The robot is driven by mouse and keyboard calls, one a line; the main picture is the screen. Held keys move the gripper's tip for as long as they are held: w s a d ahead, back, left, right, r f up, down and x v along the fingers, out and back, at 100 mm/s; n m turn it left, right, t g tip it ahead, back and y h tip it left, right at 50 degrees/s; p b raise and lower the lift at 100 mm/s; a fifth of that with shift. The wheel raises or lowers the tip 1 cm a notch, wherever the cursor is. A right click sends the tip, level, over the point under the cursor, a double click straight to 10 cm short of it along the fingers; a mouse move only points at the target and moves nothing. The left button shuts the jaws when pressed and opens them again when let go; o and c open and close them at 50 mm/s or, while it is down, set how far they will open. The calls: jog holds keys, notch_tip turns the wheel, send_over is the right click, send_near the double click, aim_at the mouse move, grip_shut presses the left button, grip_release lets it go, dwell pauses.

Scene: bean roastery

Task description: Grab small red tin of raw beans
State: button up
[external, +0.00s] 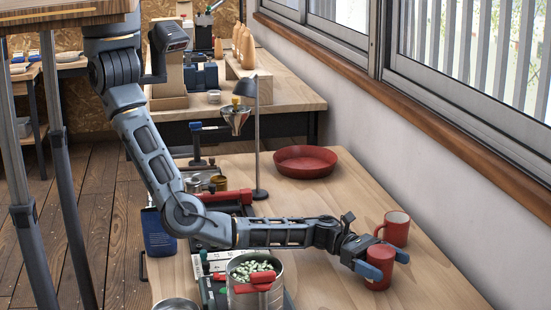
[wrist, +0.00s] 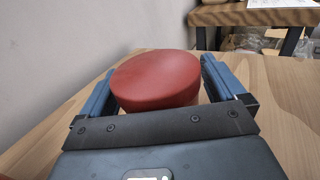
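The small red tin (external: 379,268) stands on the wooden table at the right in the external view. In the wrist view the red tin (wrist: 155,80) fills the space between the two blue fingers, its round top facing up. My gripper (external: 385,263) reaches around the tin, one finger on each side. The fingers are spread wide. In the wrist view a slim gap shows between the tin and the right finger, and the left finger is very close to it or touching. The tin's lower front is hidden by my gripper body (wrist: 160,130).
A red mug (external: 396,228) stands just behind the tin, close to my gripper. A red bowl (external: 305,161) and a grey lamp (external: 258,150) are farther back. A metal pot of pale green beans (external: 256,271) stands at the front, below my arm. The table's right front is clear.

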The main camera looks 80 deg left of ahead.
jog(key=c, duration=1)
